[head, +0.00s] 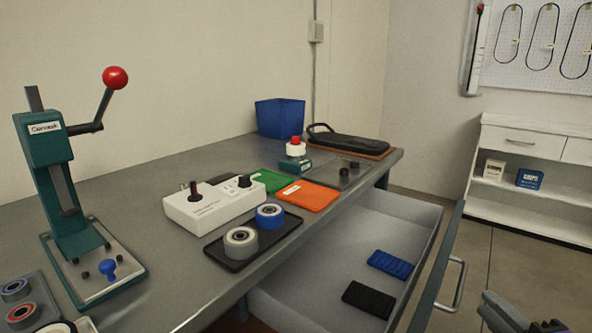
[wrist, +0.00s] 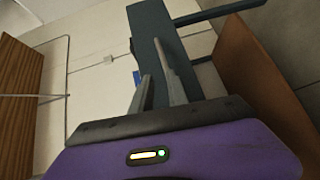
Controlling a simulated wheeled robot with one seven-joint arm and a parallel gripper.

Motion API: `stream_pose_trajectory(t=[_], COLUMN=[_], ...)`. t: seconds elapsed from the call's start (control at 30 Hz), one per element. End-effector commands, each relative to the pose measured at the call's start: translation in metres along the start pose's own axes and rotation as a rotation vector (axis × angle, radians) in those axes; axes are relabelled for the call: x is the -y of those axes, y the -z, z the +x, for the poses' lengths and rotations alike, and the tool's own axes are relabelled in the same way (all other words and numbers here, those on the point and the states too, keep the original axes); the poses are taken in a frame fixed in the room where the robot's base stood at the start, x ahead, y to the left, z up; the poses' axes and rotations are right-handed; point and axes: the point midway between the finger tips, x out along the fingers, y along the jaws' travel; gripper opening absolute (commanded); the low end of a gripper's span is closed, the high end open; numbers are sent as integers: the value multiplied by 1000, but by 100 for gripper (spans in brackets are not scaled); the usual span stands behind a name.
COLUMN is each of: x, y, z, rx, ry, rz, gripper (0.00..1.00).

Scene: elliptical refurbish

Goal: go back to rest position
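My gripper (head: 522,318) shows partly at the bottom right corner of the head view, right of the open drawer (head: 397,206) and its metal handle (head: 455,286). In the wrist view, its two grey fingers (wrist: 153,72) stand apart with nothing held between them. A teal panel with a bar handle (wrist: 220,13) shows behind them, probably the drawer front. The rest of my arm is out of the head view.
The drawer holds a blue block (head: 390,264) and a black block (head: 368,299). The workbench (head: 140,222) carries a green press (head: 62,180), a white box (head: 212,207), a black tray (head: 283,232) with rollers, and a blue bin (head: 280,118). Open floor (head: 520,262) lies to the right.

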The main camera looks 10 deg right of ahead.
Motion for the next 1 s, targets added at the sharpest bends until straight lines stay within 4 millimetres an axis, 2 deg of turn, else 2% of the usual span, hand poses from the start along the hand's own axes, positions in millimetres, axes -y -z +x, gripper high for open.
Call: stream_pose_trajectory(t=[0.1, 0.17, 0.3, 0.43, 0.67, 1.0], x=[-18, -22, -17, -2, 33, 75], y=[-18, -25, -31, -25, 8, 77], z=[-3, -8, -22, -39, -81, -154], rx=[74, 110, 167, 196, 190, 102], ry=[-74, -112, -187, -248, -323, -305], rz=[184, 285, 517, 724, 1059, 1403], gripper=[20, 20, 20, 20, 20, 20])
